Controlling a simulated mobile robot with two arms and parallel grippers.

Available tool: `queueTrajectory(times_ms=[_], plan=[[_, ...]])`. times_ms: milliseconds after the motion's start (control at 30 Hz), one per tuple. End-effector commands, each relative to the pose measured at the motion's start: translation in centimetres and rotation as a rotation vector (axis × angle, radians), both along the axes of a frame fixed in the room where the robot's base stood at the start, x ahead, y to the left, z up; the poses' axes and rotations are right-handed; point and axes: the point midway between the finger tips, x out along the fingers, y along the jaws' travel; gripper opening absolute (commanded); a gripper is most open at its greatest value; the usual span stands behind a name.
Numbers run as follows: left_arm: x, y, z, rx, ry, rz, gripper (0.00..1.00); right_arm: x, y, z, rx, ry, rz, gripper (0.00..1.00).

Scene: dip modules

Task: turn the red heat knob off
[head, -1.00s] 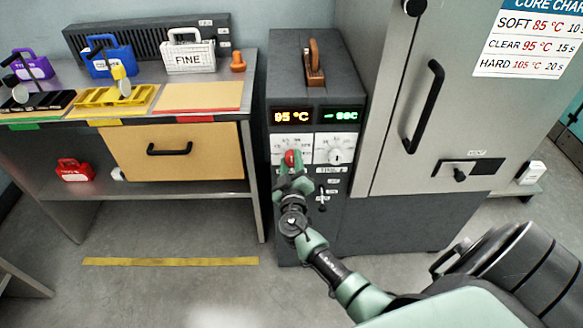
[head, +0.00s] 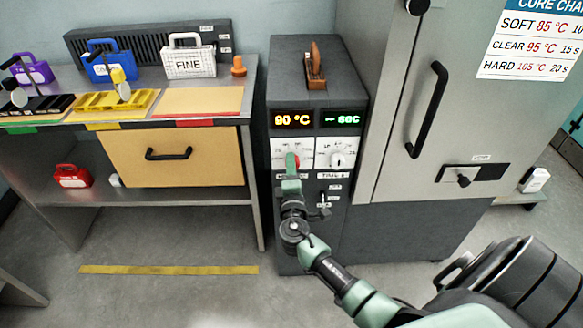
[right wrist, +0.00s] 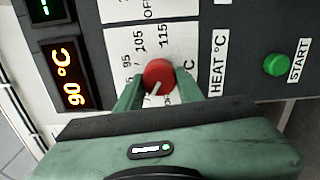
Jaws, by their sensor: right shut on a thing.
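The red heat knob (head: 292,160) is on the white dial plate at the left of the dark control unit's front. My right gripper (head: 291,172) is shut on it. In the right wrist view the red knob (right wrist: 158,74) sits between the two green fingers, and its white pointer mark slants toward the lower left. Scale numbers 105 and 115 show above the knob, beside the HEAT °C label (right wrist: 218,64). The orange heat display (head: 292,120) reads 90 °C. My left gripper is not in view.
A white timer knob (head: 337,159) is just right of the heat knob, under a green display (head: 342,119). A green START button (right wrist: 277,64) and small lever switches are nearby. A steel cabinet (head: 390,120) stands to the right, a bench with a drawer (head: 175,153) to the left.

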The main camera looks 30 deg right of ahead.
Motion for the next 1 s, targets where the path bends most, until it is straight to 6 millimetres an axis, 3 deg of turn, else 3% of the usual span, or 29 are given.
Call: queueTrajectory(times_ms=[500, 1000], plan=[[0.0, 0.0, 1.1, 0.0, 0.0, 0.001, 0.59, -0.1, 0.0, -0.2, -0.398, 0.246, 0.002, 0.0], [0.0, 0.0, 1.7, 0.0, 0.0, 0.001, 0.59, -0.1, 0.0, -0.4, -0.588, 0.364, 0.002, 0.0]])
